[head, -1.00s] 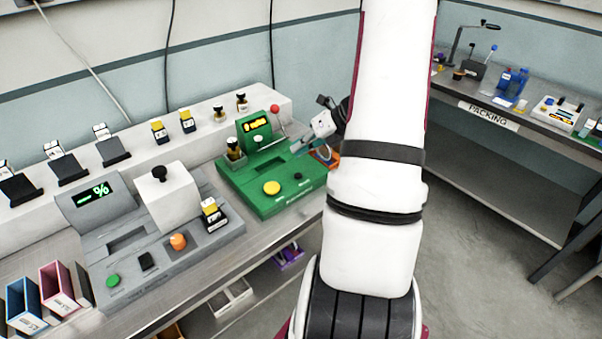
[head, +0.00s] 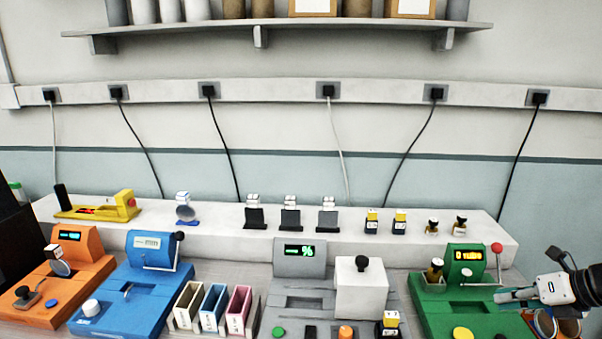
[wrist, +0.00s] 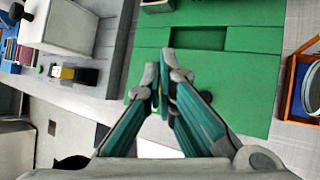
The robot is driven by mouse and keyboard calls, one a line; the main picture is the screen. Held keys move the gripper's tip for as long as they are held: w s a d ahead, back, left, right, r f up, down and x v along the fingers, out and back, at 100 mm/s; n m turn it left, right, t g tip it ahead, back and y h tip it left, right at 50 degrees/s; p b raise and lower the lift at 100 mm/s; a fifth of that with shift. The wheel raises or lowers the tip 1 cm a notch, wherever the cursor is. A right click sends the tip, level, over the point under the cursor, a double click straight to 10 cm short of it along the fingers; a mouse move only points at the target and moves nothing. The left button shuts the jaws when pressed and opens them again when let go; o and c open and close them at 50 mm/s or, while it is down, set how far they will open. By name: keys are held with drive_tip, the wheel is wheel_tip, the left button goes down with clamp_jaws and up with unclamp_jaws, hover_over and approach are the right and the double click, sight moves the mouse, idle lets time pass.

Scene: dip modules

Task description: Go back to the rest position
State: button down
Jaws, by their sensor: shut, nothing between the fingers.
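My gripper (head: 502,297) is at the right of the head view, level with the right side of the green machine (head: 437,306). In the wrist view its two teal fingers (wrist: 160,88) come together at the tips, with nothing held. They are over the green machine (wrist: 245,75), close to its dark rectangular recess (wrist: 198,107). Whether the fingertips touch the machine is unclear. The green machine has a lit display, a red-knobbed lever (head: 497,248) and a yellow button (head: 462,334).
A grey machine with a white block (head: 361,288) stands left of the green one. Blue (head: 150,285) and orange (head: 75,270) machines are further left, with coloured bins (head: 212,306) between. A white ledge (head: 350,240) carries small modules. An orange-framed holder (wrist: 306,88) lies right of the green machine.

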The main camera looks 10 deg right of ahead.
drive_tip(key=a+r+n+g, duration=0.2)
drive_tip(key=a+r+n, duration=0.5)
drive_tip(key=a+n, duration=0.3)
drive_tip(key=a+r+n+g, duration=0.2)
drive_tip(key=a+r+n, duration=0.5)
drive_tip(key=a, duration=0.5)
drive_tip(key=s+a+r+n+h, duration=0.2)
drive_tip(key=s+a+n, duration=0.3)
drive_tip(key=n, duration=0.5)
drive_tip(key=s+a+r+n+t+h, duration=0.1)
drive_tip(key=s+a+r+n, duration=0.3)
drive_tip(key=s+n, duration=0.3)
drive_tip(key=a+n, duration=0.1)
drive_tip(key=n, duration=0.3)
drive_tip(key=shift+s+a+r+h, duration=0.15)
drive_tip(key=shift+s+a+h, duration=0.1)
drive_tip(key=shift+s+h, duration=0.15)
